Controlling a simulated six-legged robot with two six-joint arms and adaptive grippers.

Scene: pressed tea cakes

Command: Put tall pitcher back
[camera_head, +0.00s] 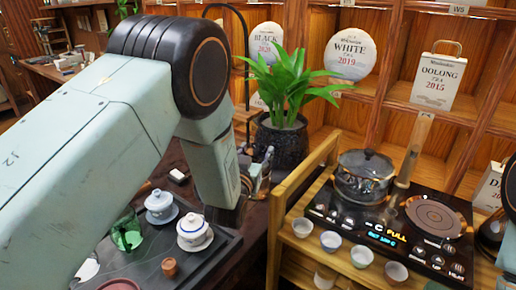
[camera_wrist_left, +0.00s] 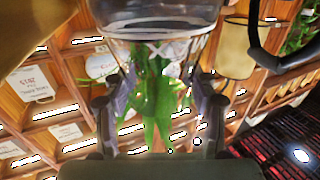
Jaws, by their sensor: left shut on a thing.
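My left gripper (camera_wrist_left: 160,82) is shut on a clear glass vessel (camera_wrist_left: 162,22), which I take to be the tall pitcher. In the left wrist view its glass spans the top between the two fingers, and the plant shows through it. In the head view the left gripper (camera_head: 257,181) is partly hidden behind my forearm, near the dark plant pot. The held pitcher cannot be made out clearly there. My right gripper is not in view; only part of my right arm shows at the right edge.
A dark tea tray (camera_head: 222,243) holds two lidded white cups (camera_head: 195,233) and a green glass vessel (camera_head: 127,234). A potted plant (camera_head: 285,95) stands behind. A wooden-framed stand at right carries a glass kettle (camera_head: 362,180), a hob (camera_head: 435,218) and several small cups (camera_head: 331,241).

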